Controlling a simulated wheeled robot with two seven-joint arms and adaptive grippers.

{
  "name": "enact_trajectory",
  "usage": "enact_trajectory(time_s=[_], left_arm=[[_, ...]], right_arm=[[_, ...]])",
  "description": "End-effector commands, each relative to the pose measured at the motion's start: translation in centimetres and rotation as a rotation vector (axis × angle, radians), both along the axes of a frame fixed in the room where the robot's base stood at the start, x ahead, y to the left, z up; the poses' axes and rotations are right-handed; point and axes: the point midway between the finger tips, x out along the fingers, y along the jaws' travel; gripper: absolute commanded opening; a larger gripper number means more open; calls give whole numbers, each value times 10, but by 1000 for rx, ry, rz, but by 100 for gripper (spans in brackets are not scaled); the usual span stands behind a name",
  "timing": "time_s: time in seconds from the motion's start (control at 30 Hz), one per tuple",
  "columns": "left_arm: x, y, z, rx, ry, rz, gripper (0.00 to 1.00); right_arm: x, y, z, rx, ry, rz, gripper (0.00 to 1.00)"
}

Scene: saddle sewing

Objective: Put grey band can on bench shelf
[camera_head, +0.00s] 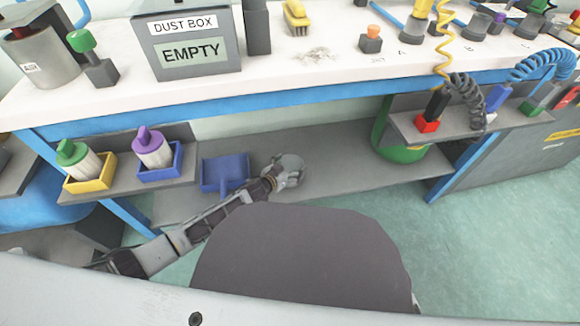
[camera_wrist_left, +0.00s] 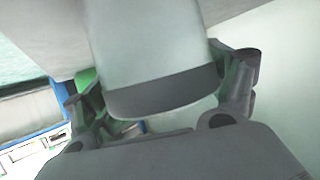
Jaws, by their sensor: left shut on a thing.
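The grey band can (camera_wrist_left: 150,45) fills the middle of the left wrist view; it is pale, with a dark grey band (camera_wrist_left: 165,93) around the end nearest my palm. My left gripper (camera_wrist_left: 165,80) is shut on it, one finger on each side. In the head view my left gripper (camera_head: 289,171) reaches in over the bench shelf (camera_head: 345,160), the grey lower shelf under the white worktop. The can is hard to make out from the gripper there. I cannot tell whether it touches the shelf. My right gripper is not in view.
A blue dustpan (camera_head: 224,174) lies just left of my left gripper. A green bin (camera_head: 398,140) stands at the right. Side trays hold a green-topped bottle (camera_head: 82,163) and a purple-topped bottle (camera_head: 153,149). The shelf right of the gripper is clear. The worktop (camera_head: 330,65) overhangs behind.

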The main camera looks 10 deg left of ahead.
Motion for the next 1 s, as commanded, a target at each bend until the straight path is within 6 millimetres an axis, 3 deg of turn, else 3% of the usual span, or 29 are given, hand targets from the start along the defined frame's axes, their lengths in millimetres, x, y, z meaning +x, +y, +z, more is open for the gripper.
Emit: enact_trajectory(time_s=[0.03, 0.13, 0.67, 1.0], left_arm=[[0, 0, -1, -1, 0, 0, 88], [0, 0, -1, 0, 0, 0, 100], [0, 0, 3, 0, 0, -1, 100], [-19, 9, 10, -1, 3, 0, 100]], right_arm=[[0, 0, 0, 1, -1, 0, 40], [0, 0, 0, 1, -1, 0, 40], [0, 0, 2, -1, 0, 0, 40], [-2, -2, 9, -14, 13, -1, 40]])
